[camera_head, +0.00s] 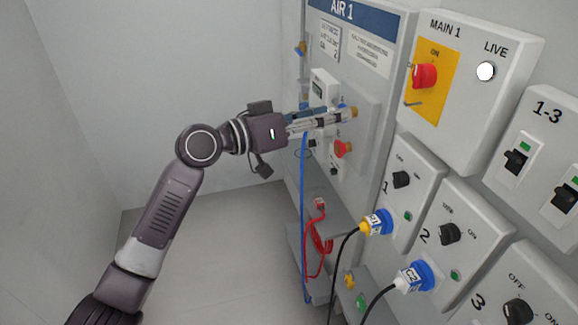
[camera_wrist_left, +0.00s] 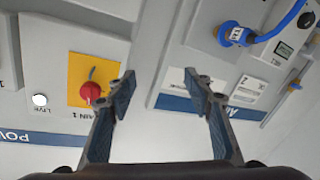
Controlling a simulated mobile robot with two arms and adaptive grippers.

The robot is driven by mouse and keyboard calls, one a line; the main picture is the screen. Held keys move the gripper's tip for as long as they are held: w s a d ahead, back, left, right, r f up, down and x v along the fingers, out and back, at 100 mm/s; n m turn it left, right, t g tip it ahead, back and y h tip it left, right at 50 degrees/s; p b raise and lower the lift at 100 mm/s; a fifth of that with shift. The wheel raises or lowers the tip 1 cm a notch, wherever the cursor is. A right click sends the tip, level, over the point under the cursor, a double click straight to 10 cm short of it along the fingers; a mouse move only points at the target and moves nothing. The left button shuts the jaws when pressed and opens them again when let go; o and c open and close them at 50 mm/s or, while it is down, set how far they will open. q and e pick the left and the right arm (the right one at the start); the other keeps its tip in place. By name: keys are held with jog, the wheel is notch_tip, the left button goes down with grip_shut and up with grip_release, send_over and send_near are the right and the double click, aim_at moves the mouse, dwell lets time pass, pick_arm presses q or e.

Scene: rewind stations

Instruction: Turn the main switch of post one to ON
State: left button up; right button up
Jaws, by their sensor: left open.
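The main switch (camera_head: 424,76) is a red knob on a yellow plate, on the grey box (camera_head: 462,104) marked MAIN 1. ON is printed above the knob; the label on its left is partly hidden, and I cannot tell exactly where the knob points. My left gripper (camera_head: 348,114) is open and empty, left of and lower than the switch, in front of the AIR 1 panel. In the left wrist view the red switch (camera_wrist_left: 91,92) is beyond the left finger of the open gripper (camera_wrist_left: 159,78), with nothing between the fingers. My right gripper is not in view.
A white LIVE lamp (camera_head: 486,71) is right of the switch. The AIR 1 panel (camera_head: 395,45) holds a red button (camera_head: 343,149) near my gripper. Blue (camera_head: 378,222) and other plugs with black cables stick out below. A blue hose (camera_head: 304,220) hangs left. The floor at left is clear.

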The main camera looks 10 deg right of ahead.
pick_arm(q)
jog(key=w+a+f+n+t+y, duration=0.1)
jog(key=w+a+f+n, duration=0.1)
jog(key=f, duration=0.6)
jog(key=w+a+f+n+t+y+b, duration=0.1)
jog(key=w+a+f, duration=0.3)
jog(key=f, duration=0.5)
jog(key=shift+w+f+n+t+y, duration=0.15)
jog(key=shift+w+n+t+y, duration=0.25)
jog(key=shift+w+n+y, duration=0.3)
